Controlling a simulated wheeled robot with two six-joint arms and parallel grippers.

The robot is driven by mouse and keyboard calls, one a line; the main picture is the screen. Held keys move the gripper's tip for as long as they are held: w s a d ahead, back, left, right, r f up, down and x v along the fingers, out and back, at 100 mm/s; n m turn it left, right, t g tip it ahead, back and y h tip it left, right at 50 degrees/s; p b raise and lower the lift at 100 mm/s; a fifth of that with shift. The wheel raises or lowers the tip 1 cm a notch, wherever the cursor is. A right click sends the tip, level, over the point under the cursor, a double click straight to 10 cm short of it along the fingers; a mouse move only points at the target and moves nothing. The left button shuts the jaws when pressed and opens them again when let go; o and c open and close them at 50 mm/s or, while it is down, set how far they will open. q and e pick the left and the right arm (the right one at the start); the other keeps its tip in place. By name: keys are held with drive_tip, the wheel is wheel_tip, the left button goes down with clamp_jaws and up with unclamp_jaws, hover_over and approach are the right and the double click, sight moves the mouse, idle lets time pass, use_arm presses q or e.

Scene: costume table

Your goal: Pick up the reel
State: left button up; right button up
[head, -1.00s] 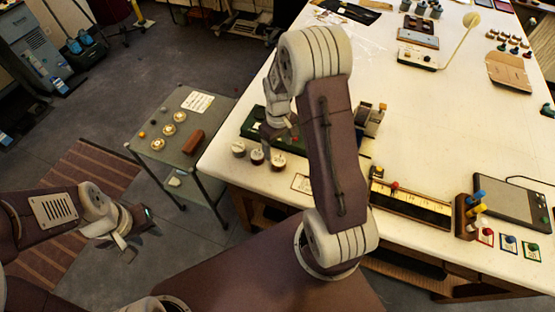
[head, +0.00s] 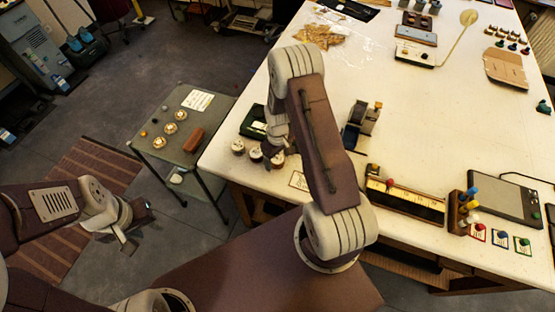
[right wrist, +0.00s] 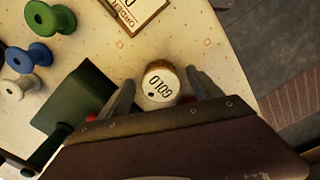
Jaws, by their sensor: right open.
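In the right wrist view a round, pale-topped piece marked GOLD (right wrist: 160,84) stands between the two fingers of my right gripper (right wrist: 160,76); the fingers are open around it, with small gaps. In the head view several small white-topped round pieces (head: 238,146) stand in a row near the table's left corner, and my right gripper (head: 273,152) is down at the right end of that row. Green (right wrist: 48,18), blue (right wrist: 29,57) and white (right wrist: 19,87) spools lie at the left of the right wrist view. My left gripper (head: 133,228) is empty, fingers apart, over the floor.
A dark green box (right wrist: 82,95) stands close beside the right gripper. A framed card (right wrist: 135,12) lies near the table edge. A tape dispenser (head: 361,125) stands right of my right arm. A side cart (head: 160,150) stands left of the white table (head: 420,130).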

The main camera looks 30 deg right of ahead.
sight(277, 158)
drive_tip(key=shift+a, duration=0.15)
drive_tip(key=c, duration=1.3)
drive_tip(key=shift+c, duration=0.8)
drive_tip(key=shift+r, duration=0.15)
drive_tip(key=shift+w+r, duration=0.1)
drive_tip(key=shift+r, duration=0.2)
wheel_tip(277, 158, up, 3)
drive_tip(key=shift+f+b, duration=0.2)
drive_tip(key=shift+b, duration=0.55)
drive_tip(key=s+a+r, duration=0.2)
drive_tip(key=s, duration=0.1)
drive_tip(key=s+a+r+b, duration=0.1)
drive_tip(key=s+a+r, duration=0.1)
drive_tip(key=s+r, duration=0.1)
drive_tip(key=s+a+r+b, duration=0.1)
drive_tip(key=s+a+r, duration=0.1)
drive_tip(key=s+a, duration=0.1)
drive_tip(key=shift+s+a+r, duration=0.1)
drive_tip(key=shift+s+r, duration=0.05)
drive_tip(key=shift+r, duration=0.15)
